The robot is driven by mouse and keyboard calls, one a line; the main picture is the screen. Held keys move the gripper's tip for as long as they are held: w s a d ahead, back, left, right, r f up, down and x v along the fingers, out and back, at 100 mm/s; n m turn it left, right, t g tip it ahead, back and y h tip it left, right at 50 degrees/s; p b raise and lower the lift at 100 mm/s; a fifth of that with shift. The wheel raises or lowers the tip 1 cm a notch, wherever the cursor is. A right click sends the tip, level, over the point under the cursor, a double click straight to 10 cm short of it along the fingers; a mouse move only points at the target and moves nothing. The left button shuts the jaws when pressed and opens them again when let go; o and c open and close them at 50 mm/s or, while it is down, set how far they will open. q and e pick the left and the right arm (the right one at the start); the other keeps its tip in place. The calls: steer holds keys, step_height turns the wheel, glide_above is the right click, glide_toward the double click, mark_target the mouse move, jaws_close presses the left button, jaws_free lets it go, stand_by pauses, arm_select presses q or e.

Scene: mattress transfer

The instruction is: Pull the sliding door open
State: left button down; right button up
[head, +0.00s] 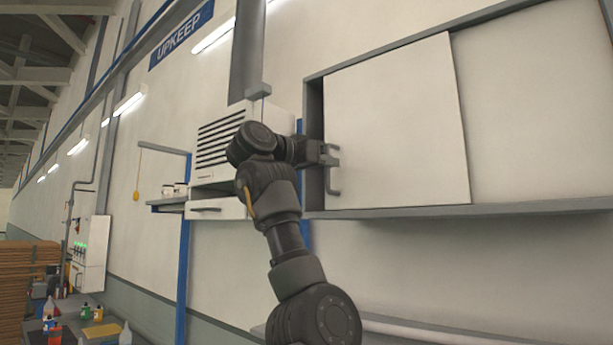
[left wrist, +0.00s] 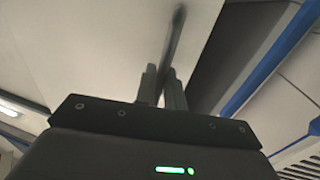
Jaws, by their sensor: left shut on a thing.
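The white sliding door (head: 397,125) covers the left part of a wall cabinet in the head view. A narrow dark gap shows between its left edge and the cabinet's grey left frame (head: 314,100). The door's grey handle (head: 334,180) is an upright bar near that edge. My left gripper (head: 331,155) is shut on the upper part of the handle. In the left wrist view the two fingers (left wrist: 161,88) stand on either side of the handle bar (left wrist: 174,40), in front of the white door (left wrist: 100,45). My right gripper is not in view.
A white vented unit with a drawer (head: 215,209) hangs on the wall left of the cabinet, behind my left arm. A grey ledge (head: 480,210) runs under the cabinet. Bottles stand on a bench (head: 100,328) at the lower left.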

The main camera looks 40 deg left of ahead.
arm_select(q)
steer(key=b, duration=0.4)
glide_toward(414, 154)
steer(key=w, duration=0.5)
steer(key=shift+d, duration=0.45)
steer(key=shift+r, duration=0.1)
